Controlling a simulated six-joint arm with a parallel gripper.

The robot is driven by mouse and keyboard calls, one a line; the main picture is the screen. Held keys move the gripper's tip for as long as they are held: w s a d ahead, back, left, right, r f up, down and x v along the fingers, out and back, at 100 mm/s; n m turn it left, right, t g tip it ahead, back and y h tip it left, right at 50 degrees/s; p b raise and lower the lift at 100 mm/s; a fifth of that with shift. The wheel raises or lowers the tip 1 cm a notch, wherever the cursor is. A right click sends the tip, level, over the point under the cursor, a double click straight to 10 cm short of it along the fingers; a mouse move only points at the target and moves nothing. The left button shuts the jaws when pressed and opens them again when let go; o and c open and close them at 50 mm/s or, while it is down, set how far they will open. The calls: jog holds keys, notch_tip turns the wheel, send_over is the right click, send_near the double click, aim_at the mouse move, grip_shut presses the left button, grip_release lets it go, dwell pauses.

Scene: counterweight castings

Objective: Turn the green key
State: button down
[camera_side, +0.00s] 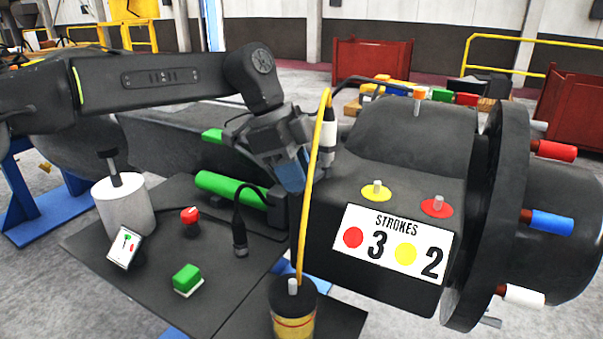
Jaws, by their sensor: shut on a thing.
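My gripper (292,180) is left of the dark casting (400,190), behind a yellow hose and well away from the green peg. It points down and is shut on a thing. A blue part shows at its lower end, but its tips and what they grip are hard to make out.
A STROKES sign (393,243) reads red 3, yellow 2. Red (555,150), blue (551,222) and white (522,296) pegs stick out right. A red button (190,215), green block (187,278), green roller (230,189) and white cylinder (124,205) stand left. The yellow hose (308,205) runs in front of my gripper.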

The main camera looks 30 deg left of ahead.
jog(key=shift+w+a+r+m+g, duration=0.1)
jog(key=shift+w+a+m+g, duration=0.3)
jog(key=shift+a+m, duration=0.6)
jog(key=shift+w+a+f+m+g, duration=0.1)
jog(key=shift+w+a+m+g, duration=0.45)
jog(key=shift+m, duration=0.7)
jog(key=shift+w+a+r+m+g, duration=0.15)
jog(key=shift+a+m+g, duration=0.2)
jog(key=shift+a+m, duration=0.7)
jog(key=shift+d, duration=0.15)
jog(key=c, duration=0.9)
grip_release()
jog(key=shift+c, duration=0.2)
jog(key=w+a, duration=0.5)
jog(key=a, duration=0.6)
jog(key=shift+a+r, duration=0.2)
jog(key=shift+r, duration=0.25)
